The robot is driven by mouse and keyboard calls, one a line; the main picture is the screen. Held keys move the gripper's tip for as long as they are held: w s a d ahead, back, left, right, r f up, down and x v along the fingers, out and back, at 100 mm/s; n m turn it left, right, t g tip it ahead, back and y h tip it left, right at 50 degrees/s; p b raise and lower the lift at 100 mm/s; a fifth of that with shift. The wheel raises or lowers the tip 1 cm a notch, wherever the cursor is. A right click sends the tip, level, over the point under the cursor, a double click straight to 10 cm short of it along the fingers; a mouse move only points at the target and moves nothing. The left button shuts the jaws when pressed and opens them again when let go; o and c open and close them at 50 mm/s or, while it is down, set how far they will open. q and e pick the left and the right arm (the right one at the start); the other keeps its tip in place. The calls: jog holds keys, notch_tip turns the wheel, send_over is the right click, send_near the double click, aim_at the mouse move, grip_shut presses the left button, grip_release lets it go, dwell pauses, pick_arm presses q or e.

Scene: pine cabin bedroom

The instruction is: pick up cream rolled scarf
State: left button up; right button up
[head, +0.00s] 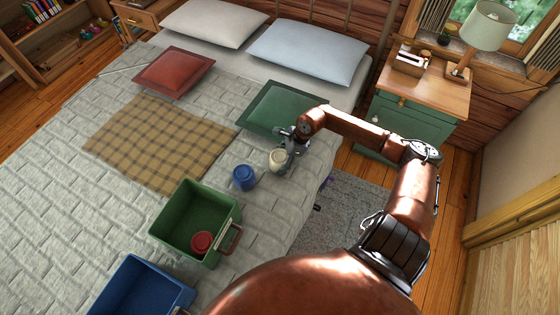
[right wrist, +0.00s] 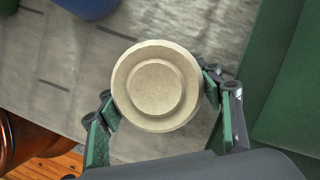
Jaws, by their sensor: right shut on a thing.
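The cream rolled scarf (head: 277,158) is a short pale roll on the bed near its right edge, just in front of the green cushion. It also shows in the right wrist view (right wrist: 157,87), seen end-on as a round shape with a raised inner disc. My right gripper (head: 285,155) is at the scarf, with a finger on either side of it; in the right wrist view the fingers (right wrist: 160,110) are shut on it. I cannot tell whether the scarf touches the bed. My left gripper is not in view.
A blue roll (head: 244,178) stands close to the left of the scarf. A green bin (head: 182,246) holds a red roll (head: 201,242); a blue bin (head: 140,289) stands nearer. A green cushion (head: 270,108) lies behind. The checked blanket (head: 150,143) is clear.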

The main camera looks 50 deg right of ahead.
jog(key=shift+c, duration=1.2)
